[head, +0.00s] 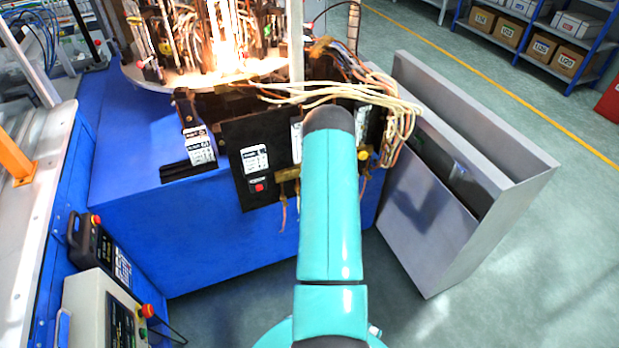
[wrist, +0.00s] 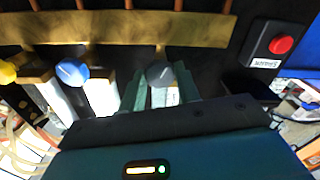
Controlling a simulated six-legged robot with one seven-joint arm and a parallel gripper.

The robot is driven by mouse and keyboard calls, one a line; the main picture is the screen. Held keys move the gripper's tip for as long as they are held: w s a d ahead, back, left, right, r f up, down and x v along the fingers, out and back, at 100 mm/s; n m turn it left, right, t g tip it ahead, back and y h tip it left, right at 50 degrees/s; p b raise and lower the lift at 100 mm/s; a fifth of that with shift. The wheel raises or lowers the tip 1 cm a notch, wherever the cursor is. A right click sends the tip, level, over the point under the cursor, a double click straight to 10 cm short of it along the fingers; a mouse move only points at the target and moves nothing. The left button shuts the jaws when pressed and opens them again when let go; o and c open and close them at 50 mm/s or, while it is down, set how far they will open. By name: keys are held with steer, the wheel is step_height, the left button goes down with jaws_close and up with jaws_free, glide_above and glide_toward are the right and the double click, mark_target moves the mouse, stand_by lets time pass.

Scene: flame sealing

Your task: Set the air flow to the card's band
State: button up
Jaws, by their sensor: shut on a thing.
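In the wrist view my gripper (wrist: 159,92) has its two dark teal fingers on either side of a grey knob (wrist: 160,74), shut on it. Beside it to the left are a blue knob (wrist: 72,70) and a yellow knob (wrist: 8,72), each by a pale upright tube. In the head view the yellow knob (head: 363,155) shows right of my arm on the black panel (head: 238,132). My arm hides my gripper and the grey knob there. A white printed card (head: 255,158) is on the panel's left part. Its text and the flow readings are too small to read.
A red button (wrist: 281,44) sits right of my gripper in the wrist view. A brass bar (wrist: 120,28) runs across the panel. Loose pale hoses (head: 400,110) hang at the panel's right. Flames burn above the round table (head: 190,84). A grey metal cabinet (head: 430,215) stands at right.

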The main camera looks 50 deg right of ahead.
steer(key=shift+s+f+n, duration=0.1)
steer(key=shift+s+n, duration=0.05)
steer(key=shift+n, duration=1.95)
steer(key=o, duration=1)
steer(key=v, duration=1.3)
steer(key=shift+s+a, duration=0.2)
steer(key=shift+s, duration=0.1)
